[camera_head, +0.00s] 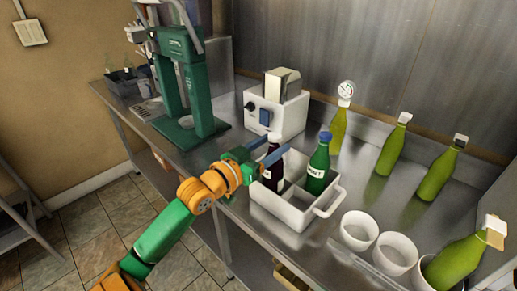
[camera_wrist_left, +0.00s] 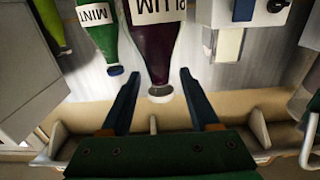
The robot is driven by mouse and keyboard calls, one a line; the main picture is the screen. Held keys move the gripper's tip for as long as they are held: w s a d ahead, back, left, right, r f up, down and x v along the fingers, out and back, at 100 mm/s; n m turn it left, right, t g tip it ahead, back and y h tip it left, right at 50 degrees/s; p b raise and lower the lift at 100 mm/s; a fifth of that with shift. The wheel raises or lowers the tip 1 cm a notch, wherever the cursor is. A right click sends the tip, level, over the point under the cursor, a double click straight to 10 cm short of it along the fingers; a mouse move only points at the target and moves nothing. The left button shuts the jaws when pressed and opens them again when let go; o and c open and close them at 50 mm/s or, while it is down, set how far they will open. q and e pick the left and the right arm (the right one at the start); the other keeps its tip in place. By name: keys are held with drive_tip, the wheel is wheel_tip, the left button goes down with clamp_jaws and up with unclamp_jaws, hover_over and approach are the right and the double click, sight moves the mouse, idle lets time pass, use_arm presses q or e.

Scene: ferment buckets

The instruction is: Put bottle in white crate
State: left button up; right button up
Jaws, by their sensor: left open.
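The white crate (camera_head: 285,212) stands on the steel counter in the head view. A dark bottle (camera_head: 270,175) is upright in its left part, and a green bottle with a blue cap (camera_head: 317,170) is in its right part. My left gripper (camera_head: 278,145) is open at the neck of the dark bottle. In the left wrist view, the dark bottle labelled PLUM (camera_wrist_left: 155,45) has its white-capped end between the two spread fingers (camera_wrist_left: 160,90), with gaps on both sides. The green MINT bottle (camera_wrist_left: 98,38) is beside it. My right gripper is not in view.
White buckets (camera_head: 395,252) stand right of the crate, and a yellow-green bottle (camera_head: 455,260) leans at one. Several more yellow-green bottles (camera_head: 391,150) stand along the back wall. A white machine (camera_head: 276,108) and a green press (camera_head: 182,80) stand behind and left. A grey bin (camera_head: 125,80) is far left.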

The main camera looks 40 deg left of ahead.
use_arm(q)
drive_tip(key=s+b, duration=0.1)
drive_tip(key=s, duration=1)
drive_tip(key=shift+a, duration=0.35)
